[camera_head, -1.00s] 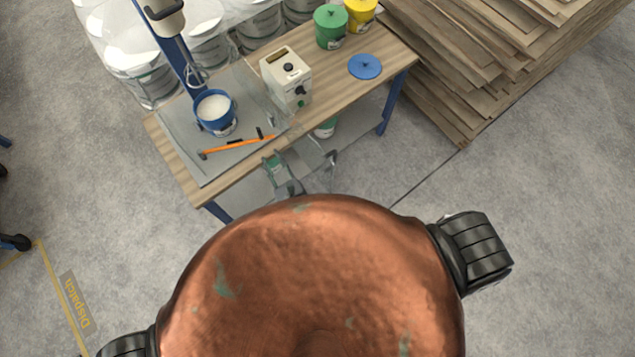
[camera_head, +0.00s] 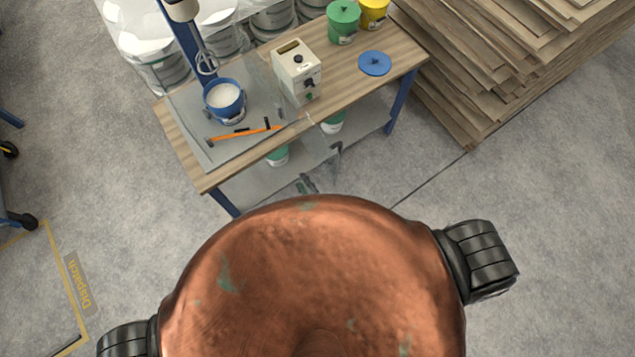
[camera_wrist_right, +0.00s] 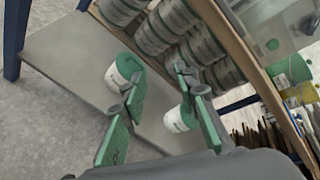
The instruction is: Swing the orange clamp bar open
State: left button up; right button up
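The orange clamp bar (camera_head: 245,132) lies across the front part of the grey plate (camera_head: 189,131) on the workbench, with dark fittings along it. A blue pot (camera_head: 225,100) with white contents stands just behind it. My right gripper (camera_head: 320,168) is in front of the bench's front edge, apart from the bar. In the right wrist view its two green-padded fingers (camera_wrist_right: 160,88) are spread with nothing between them. The bar is not seen in that view. My left gripper is not in view.
A cream control box (camera_head: 297,72) stands right of the plate. A blue lid (camera_head: 375,63) lies farther right, near a green bucket (camera_head: 343,22) and a yellow one (camera_head: 373,14). White buckets with green tops (camera_wrist_right: 125,73) stand on the lower shelf (camera_wrist_right: 75,60). Stacked boards (camera_head: 480,70) stand at right.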

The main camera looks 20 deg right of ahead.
jog(key=s+d+f+n+g, duration=0.2)
jog(key=s+d+f+n, duration=0.2)
jog(key=f, duration=0.4)
jog(key=shift+s+d+f+n, duration=0.15)
jog(key=shift+s+n, duration=0.45)
jog(key=shift+s, duration=0.3)
jog(key=shift+c, duration=0.5)
